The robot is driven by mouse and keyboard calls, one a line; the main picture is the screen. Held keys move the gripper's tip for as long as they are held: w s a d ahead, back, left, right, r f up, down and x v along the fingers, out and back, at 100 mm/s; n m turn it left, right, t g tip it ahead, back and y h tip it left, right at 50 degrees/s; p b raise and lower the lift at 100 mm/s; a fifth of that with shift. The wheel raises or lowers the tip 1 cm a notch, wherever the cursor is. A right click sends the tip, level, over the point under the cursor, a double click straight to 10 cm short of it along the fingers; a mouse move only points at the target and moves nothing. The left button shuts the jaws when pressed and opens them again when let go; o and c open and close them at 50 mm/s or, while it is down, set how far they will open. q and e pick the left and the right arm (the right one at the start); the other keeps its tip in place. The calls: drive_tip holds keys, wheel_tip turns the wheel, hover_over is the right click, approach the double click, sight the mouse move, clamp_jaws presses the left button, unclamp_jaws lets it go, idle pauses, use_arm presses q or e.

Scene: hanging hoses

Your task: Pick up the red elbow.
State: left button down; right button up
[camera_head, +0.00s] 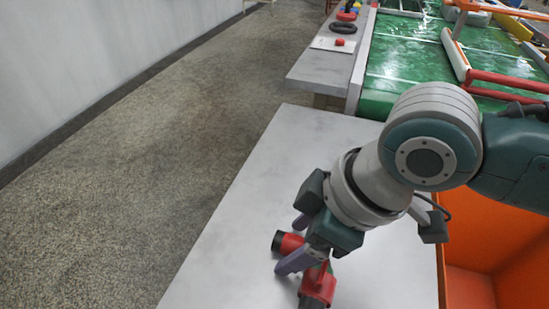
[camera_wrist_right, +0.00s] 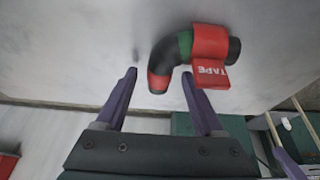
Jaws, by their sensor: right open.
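The red elbow (camera_head: 318,285) lies on the pale grey table near the bottom of the head view, red with dark ends. My right gripper (camera_head: 297,245) is over it, and its purple fingers hide part of it. In the right wrist view a bent elbow piece (camera_wrist_right: 170,58) shows a black bend, a red end, a green band and a red wrap lettered "TAPE". Its red end lies between the open, empty fingertips of my right gripper (camera_wrist_right: 158,73) in that picture. I cannot tell whether a finger touches it. My left gripper is not in view.
The pale table (camera_head: 245,230) is clear to the left of the elbow. An orange bin (camera_head: 490,250) is at the right. Behind are a green conveyor (camera_head: 405,60) with pipes and a side table (camera_head: 318,72) with a black ring (camera_head: 343,28) and small red parts.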

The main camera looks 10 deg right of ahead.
drive_tip(key=shift+f, duration=0.1)
drive_tip(key=shift+c, duration=0.2)
clamp_jaws()
idle(0.4)
